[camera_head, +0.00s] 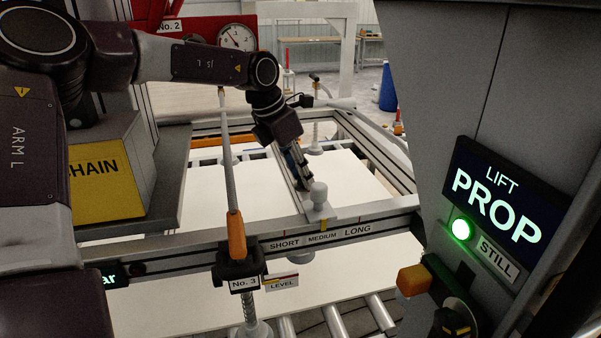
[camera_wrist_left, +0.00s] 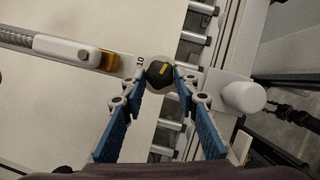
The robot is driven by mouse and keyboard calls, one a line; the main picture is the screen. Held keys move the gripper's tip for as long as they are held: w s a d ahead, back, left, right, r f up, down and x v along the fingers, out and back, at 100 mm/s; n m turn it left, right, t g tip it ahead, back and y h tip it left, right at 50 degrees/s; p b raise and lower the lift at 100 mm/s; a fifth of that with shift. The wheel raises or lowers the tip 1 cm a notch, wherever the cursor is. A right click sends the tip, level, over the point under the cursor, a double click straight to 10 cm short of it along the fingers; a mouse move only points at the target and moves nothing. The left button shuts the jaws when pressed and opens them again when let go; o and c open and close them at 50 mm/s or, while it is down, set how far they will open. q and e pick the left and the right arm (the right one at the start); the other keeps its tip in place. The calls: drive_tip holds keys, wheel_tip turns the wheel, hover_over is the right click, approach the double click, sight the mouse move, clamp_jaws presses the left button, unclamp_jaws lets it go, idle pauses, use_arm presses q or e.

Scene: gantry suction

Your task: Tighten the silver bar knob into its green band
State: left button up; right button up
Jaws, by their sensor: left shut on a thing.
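My left gripper (camera_head: 302,176) reaches down to the silver bar (camera_head: 286,176) beyond the front rail. In the left wrist view its blue fingertips (camera_wrist_left: 161,75) are shut on the sides of a round black knob (camera_wrist_left: 160,71) with a yellow mark. In the head view the gripper and bar hide the knob. I cannot make out a green band in either view. My right gripper is not in view.
A pale rounded post (camera_head: 319,196) stands close beside the gripper on the front rail (camera_head: 345,228), marked SHORT, MEDIUM, LONG. An orange-ended lever (camera_head: 236,235) rises at left. A LIFT PROP sign (camera_head: 497,200) with a lit green lamp is on the grey column at right.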

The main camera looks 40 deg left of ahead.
use_arm(q)
drive_tip(key=shift+a+f+m, duration=0.1)
drive_tip(key=shift+m, duration=0.4)
drive_tip(key=m, duration=0.2)
drive_tip(key=m+g+h, duration=0.1)
drive_tip(key=m, duration=0.1)
drive_tip(key=shift+w+a+h, duration=0.15)
drive_tip(key=shift+w+h, duration=0.05)
drive_tip(key=shift+h, duration=0.1)
drive_tip(key=o, duration=1.1)
drive_tip(key=shift+o, duration=0.2)
drive_tip(key=v, duration=1.2)
drive_tip(key=shift+w, duration=0.1)
